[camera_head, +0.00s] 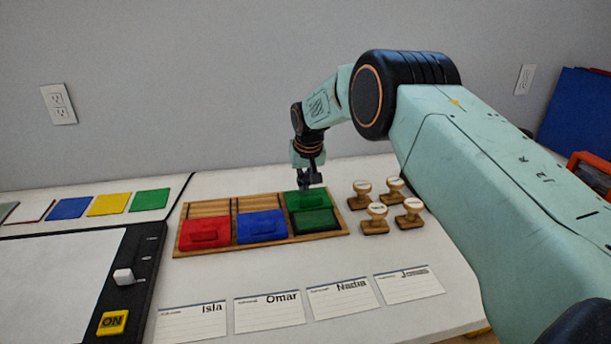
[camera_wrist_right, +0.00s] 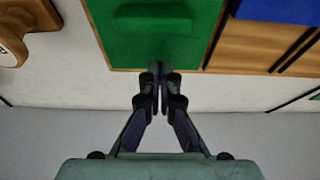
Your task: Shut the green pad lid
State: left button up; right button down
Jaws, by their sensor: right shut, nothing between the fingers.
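The green pad stands at the right end of a wooden tray (camera_head: 262,243). Its bright green lid (camera_head: 303,202) is up at the back, and the dark green pad face (camera_head: 314,221) shows uncovered in front. The lid's exact tilt is hard to tell. My right gripper (camera_head: 312,187) is shut and empty at the lid's back edge. In the right wrist view its closed fingertips (camera_wrist_right: 159,68) meet or overlap the edge of the green lid (camera_wrist_right: 125,45); I cannot tell if they touch. My left gripper is out of view.
A shut blue pad (camera_head: 261,226) and a shut red pad (camera_head: 204,232) sit left in the tray. Several wooden stamps (camera_head: 376,219) stand close on the right. Name cards (camera_head: 345,297) lie in front. The wall (camera_head: 220,90) rises behind the table.

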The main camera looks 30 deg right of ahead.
jog(key=shift+s+a+r, duration=0.1)
jog(key=shift+s+r, duration=0.05)
jog(key=shift+r, duration=0.05)
jog(key=shift+s+d, duration=0.2)
jog(key=shift+s, duration=0.8)
jog(key=shift+s+a, duration=0.5)
jog(key=shift+s, duration=0.1)
jog(key=shift+s+d, duration=0.15)
jog(key=shift+d, duration=0.1)
jog(key=shift+a, duration=0.2)
